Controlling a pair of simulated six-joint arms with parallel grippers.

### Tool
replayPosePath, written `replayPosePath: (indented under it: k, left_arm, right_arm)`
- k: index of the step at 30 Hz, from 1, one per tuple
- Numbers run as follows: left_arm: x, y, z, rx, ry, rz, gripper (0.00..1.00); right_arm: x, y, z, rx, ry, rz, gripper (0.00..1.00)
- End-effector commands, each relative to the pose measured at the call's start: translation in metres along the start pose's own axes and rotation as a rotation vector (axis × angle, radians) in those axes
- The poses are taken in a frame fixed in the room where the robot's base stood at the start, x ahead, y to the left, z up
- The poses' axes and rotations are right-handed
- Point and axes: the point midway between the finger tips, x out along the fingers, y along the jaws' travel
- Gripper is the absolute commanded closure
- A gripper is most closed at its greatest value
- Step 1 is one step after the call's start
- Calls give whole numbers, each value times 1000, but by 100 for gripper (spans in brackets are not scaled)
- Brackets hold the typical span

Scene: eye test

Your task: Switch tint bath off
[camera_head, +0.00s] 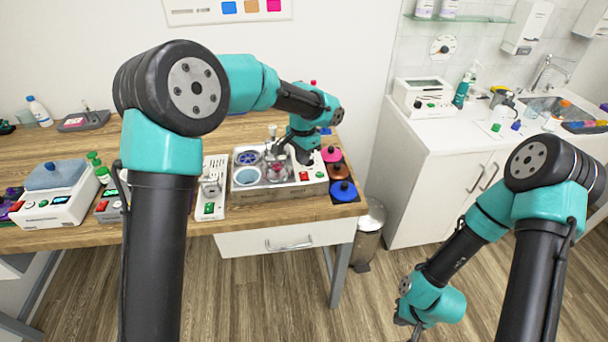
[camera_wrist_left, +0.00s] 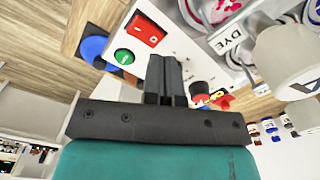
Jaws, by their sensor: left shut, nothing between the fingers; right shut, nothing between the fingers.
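In the left wrist view, the red switch (camera_wrist_left: 147,28) and green button (camera_wrist_left: 124,56) show left of my fingertips, near a "DYE" label. My left gripper (camera_head: 304,157) is shut and empty, just above the panel; I cannot tell if it touches. My right gripper (camera_head: 415,330) is shut and empty, low over the floor, away from the table.
Pink, brown and blue round-knobbed pots (camera_head: 342,190) stand right of the bath. Another white unit with a green switch (camera_head: 209,207) stands to its left. A blue-lidded white device (camera_head: 55,195) is further left. A metal bin (camera_head: 369,230) stands beside the table.

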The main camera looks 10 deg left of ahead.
Motion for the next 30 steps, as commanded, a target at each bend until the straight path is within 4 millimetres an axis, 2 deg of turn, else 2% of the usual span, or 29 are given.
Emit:
replayPosePath:
  k: [18, 30]
  left_arm:
    - [-38, 0, 0, 0, 2, -1, 100]
    - [-39, 0, 0, 0, 1, 0, 100]
  right_arm:
    - [0, 0, 0, 0, 0, 0, 100]
    - [0, 0, 0, 0, 0, 0, 100]
